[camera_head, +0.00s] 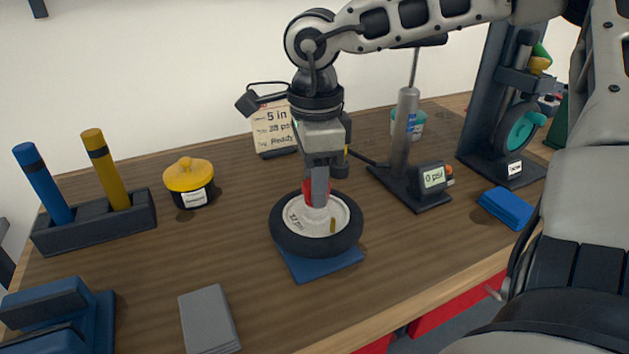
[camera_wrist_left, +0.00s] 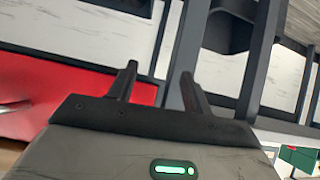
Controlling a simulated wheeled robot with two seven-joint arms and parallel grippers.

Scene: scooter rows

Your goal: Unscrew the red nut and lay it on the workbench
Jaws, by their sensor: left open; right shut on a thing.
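The red nut (camera_head: 309,190) sits at the middle of a small wheel with a black tyre (camera_head: 289,239) and a pale hub. The wheel lies flat on a blue pad (camera_head: 325,267) on the wooden workbench (camera_head: 155,270). My right gripper (camera_head: 317,201) points straight down over the hub and is shut on the red nut, hiding part of it. Whether the nut is still on its thread I cannot tell. My left gripper (camera_wrist_left: 155,85) shows only in the left wrist view, open and empty, away from the wheel.
Left stand a yellow-lidded pot (camera_head: 190,180) and a rack (camera_head: 100,221) with a blue and a yellow handle. A grey block (camera_head: 209,318) lies in front. A pump (camera_head: 402,140) with a gauge and a blue cloth (camera_head: 506,208) are right.

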